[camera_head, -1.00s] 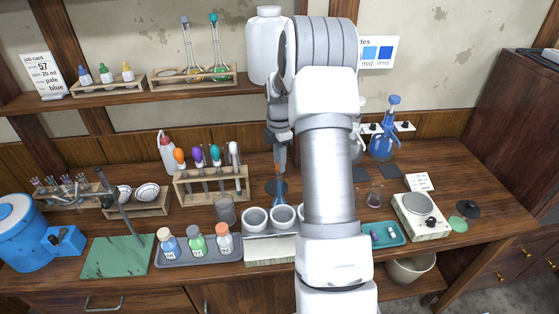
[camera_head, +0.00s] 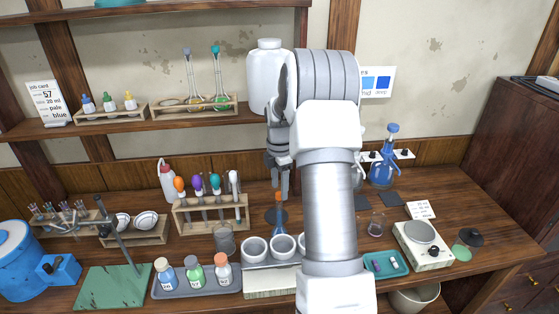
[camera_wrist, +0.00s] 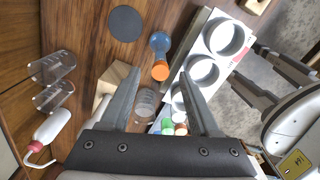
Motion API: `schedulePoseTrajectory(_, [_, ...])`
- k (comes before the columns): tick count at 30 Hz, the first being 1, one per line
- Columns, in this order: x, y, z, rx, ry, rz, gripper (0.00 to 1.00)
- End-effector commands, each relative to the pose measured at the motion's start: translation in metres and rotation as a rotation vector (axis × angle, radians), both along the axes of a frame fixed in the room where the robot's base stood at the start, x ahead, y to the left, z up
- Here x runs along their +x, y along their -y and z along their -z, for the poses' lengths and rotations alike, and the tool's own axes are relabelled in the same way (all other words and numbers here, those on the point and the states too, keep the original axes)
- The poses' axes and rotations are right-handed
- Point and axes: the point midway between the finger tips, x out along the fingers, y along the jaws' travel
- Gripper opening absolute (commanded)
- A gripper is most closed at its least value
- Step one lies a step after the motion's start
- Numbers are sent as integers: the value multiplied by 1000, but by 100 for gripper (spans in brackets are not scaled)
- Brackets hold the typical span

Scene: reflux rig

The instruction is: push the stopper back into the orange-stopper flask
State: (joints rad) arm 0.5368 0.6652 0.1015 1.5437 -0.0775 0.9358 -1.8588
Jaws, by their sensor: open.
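The orange-stopper flask (camera_head: 279,223) stands on the bench with blue liquid inside, between the tube rack and the white cups. It also shows in the wrist view (camera_wrist: 160,44). Its orange stopper (camera_wrist: 160,71) is at the top of the neck. I cannot tell how deep it sits. My gripper (camera_wrist: 160,73) is open and empty, with its fingers apart to the left and right of the stopper in the wrist view. In the head view my gripper (camera_head: 281,192) points down just above the flask. I see no contact with the stopper.
A white holder with cups (camera_head: 255,249) stands close in front of the flask. A tube rack (camera_head: 212,218) with coloured stoppers and a glass beaker (camera_head: 225,241) stand to its left. A dark round pad (camera_wrist: 126,23) lies beside the flask.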

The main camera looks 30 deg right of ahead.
Motion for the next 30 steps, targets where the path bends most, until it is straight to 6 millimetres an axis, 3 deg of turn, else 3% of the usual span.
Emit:
schedulePoseTrajectory(12, [0, 0, -101, -3, 5, 0, 62])
schedulePoseTrajectory(18, [0, 0, -138, -1, 3, 0, 62])
schedulePoseTrajectory(24, [0, 0, -155, 0, -1, 0, 62])
schedulePoseTrajectory(30, [0, -1, -157, 0, 0, 0, 62])
